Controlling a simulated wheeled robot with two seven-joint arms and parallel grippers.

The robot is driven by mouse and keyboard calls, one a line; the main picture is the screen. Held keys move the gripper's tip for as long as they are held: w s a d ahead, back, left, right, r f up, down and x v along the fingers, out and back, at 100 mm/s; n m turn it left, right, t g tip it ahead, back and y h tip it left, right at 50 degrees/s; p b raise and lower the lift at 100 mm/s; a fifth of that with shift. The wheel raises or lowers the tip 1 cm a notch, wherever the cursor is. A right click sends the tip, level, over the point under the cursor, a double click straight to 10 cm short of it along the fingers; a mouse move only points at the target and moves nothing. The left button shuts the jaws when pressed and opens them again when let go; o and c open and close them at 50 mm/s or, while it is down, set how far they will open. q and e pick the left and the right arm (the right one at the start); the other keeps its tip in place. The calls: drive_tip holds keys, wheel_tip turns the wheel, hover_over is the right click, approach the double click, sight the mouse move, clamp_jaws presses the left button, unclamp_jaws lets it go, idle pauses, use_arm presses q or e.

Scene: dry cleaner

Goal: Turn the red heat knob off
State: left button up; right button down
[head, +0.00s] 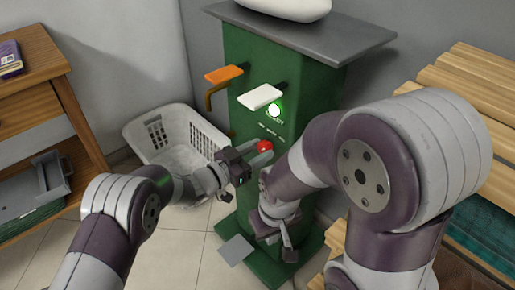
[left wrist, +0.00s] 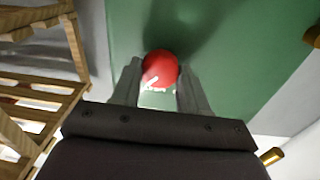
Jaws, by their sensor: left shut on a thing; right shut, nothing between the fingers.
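The red heat knob (head: 265,146) is on the front of the green press cabinet (head: 245,50), below a glowing green light (head: 275,108). My left gripper (head: 260,153) is at the knob, shut on it. In the left wrist view the knob (left wrist: 160,66) sits between the two grey fingertips (left wrist: 158,80), one on each side. A white mark shows on the knob's lower left; small white print beside it is partly covered. My right gripper (head: 289,250) is shut and empty, low in front of the cabinet's base.
An orange lever pad (head: 223,74) and a white lever pad (head: 260,96) jut out above the knob. A white laundry basket (head: 165,122) stands left of the cabinet. A wooden shelf (head: 40,75) is at far left, a slatted wooden bench (head: 475,85) at right.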

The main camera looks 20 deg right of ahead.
use_arm(q)
drive_tip(key=n+p, duration=0.2)
drive_tip(key=shift+r+n+p, duration=0.2)
drive_tip(key=shift+n+p, duration=0.1)
drive_tip(key=n+p, duration=0.3)
drive_tip(key=n, duration=0.1)
drive_tip(key=shift+f+n, duration=0.1)
drive_tip(key=shift+n, duration=0.2)
drive_tip(key=n+p, duration=0.2)
drive_tip(key=n, duration=0.2)
drive_tip(key=shift+f+n+t, duration=0.1)
drive_tip(key=shift+n+t, duration=0.3)
drive_tip(key=n+p, duration=0.2)
drive_tip(key=n, duration=0.3)
drive_tip(key=shift+f, duration=0.15)
drive_tip(key=shift+n, duration=0.3)
drive_tip(key=o, duration=1.1)
drive_tip(key=shift+c, duration=0.2)
drive_tip(key=shift+a, duration=0.1)
